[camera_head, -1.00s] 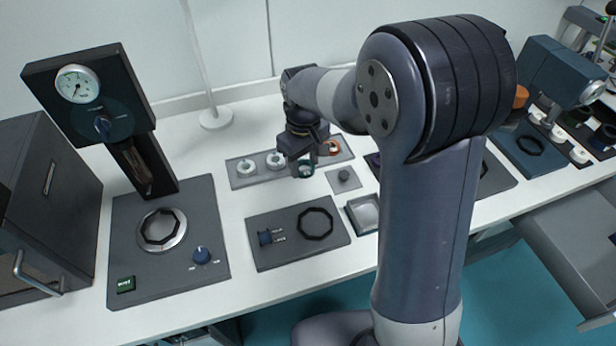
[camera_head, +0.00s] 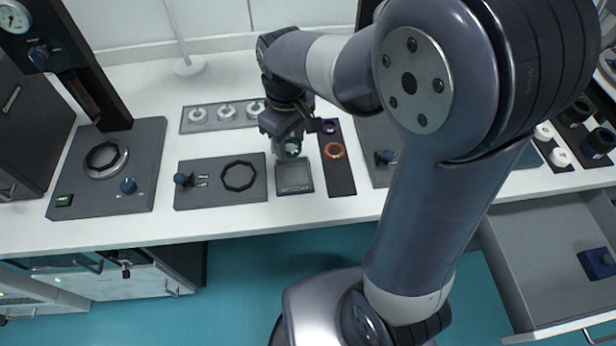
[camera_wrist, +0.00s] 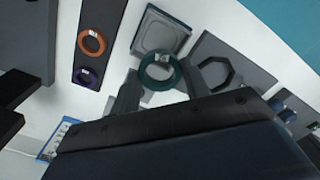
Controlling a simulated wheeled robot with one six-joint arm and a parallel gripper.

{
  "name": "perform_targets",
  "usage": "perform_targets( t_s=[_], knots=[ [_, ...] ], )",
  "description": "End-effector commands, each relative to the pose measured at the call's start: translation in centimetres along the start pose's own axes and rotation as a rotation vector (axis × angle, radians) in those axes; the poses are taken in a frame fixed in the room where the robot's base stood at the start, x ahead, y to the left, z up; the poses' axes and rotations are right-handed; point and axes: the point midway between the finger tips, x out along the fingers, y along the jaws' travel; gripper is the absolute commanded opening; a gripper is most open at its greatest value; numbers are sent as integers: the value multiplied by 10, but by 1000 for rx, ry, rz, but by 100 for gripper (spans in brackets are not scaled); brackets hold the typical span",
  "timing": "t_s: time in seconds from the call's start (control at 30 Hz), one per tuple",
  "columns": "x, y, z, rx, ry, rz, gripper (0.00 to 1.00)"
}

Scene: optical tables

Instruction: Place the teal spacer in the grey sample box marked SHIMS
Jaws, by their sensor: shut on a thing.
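The teal spacer (camera_head: 292,148) is a ring held between the fingers of my gripper (camera_head: 286,146). A small grey square box (camera_head: 294,191) with a pale inside lies on the table just in front of the gripper. In the wrist view the box (camera_wrist: 143,44) shows just beyond the ring. The spacer is held above the table near the box's back edge. I cannot read a SHIMS label.
A dark strip (camera_head: 341,183) with an orange ring (camera_head: 334,150) and a purple ring (camera_head: 329,127) lies right of the box. A panel (camera_head: 210,198) with an octagonal ring (camera_head: 238,176) lies left. A tray (camera_head: 187,127) of white rings lies behind. An open drawer (camera_head: 540,255) is at right.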

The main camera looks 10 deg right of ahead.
Motion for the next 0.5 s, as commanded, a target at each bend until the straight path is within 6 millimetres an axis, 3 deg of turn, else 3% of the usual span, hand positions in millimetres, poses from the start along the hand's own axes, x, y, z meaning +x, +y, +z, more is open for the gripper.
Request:
perform_targets(
  t_s=[0.5],
  knots=[
    [66,-1,2,-2,-2,-1,19]
  ],
)
